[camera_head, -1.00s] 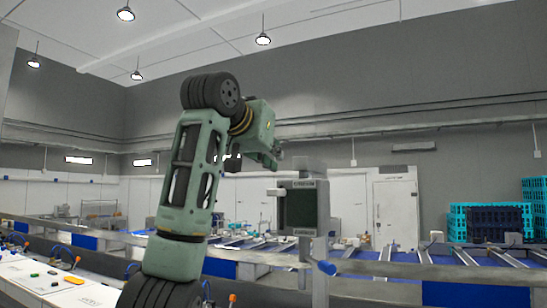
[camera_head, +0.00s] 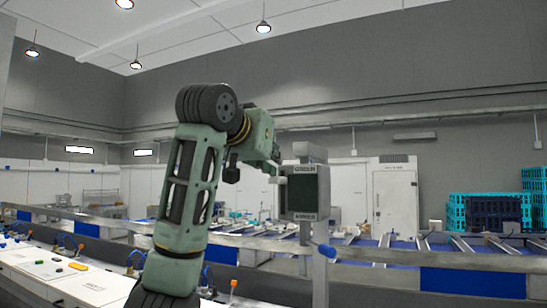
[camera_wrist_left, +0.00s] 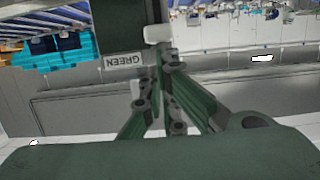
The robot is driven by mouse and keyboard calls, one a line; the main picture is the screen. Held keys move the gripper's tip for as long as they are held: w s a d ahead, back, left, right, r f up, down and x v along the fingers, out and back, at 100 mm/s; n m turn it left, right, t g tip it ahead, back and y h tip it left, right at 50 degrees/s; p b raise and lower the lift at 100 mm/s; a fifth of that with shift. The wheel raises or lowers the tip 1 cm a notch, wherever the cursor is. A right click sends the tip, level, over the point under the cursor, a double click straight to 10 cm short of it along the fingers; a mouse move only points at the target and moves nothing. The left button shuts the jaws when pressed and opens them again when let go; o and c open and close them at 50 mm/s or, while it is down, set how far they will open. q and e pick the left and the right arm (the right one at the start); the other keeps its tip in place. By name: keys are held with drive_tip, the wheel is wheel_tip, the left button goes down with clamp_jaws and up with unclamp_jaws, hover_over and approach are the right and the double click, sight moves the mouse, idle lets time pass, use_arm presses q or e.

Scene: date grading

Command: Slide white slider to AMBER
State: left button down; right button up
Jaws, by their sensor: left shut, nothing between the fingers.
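A grey control box (camera_head: 304,192) with a dark face stands on a post right of my left arm. Its upper label reads GREEN and its lower label reads AMBER. The white slider (camera_head: 278,180) sticks out at the box's left side, nearer the GREEN end. My left gripper (camera_head: 277,164) is just above the slider. In the left wrist view, which is turned over, the shut, empty left gripper (camera_wrist_left: 168,62) is beside the GREEN label (camera_wrist_left: 124,60), close to the white slider (camera_wrist_left: 157,34). Whether they touch is unclear. My right gripper is not in view.
A metal rail (camera_head: 430,258) runs across in front of blue conveyor lanes. Turquoise and dark crates (camera_head: 490,212) are stacked at the right. A white table (camera_head: 45,270) with small coloured pieces lies at the lower left. The space left of the box holds my arm.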

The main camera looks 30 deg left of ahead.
sight(274, 183)
use_arm(q)
wheel_tip(274, 183, down, 6)
drive_tip(key=b, duration=0.4)
drive_tip(key=shift+w+r, duration=0.1)
drive_tip(key=shift+f+b, duration=0.45)
drive_tip(key=shift+f, duration=0.05)
drive_tip(key=shift+w, duration=0.1)
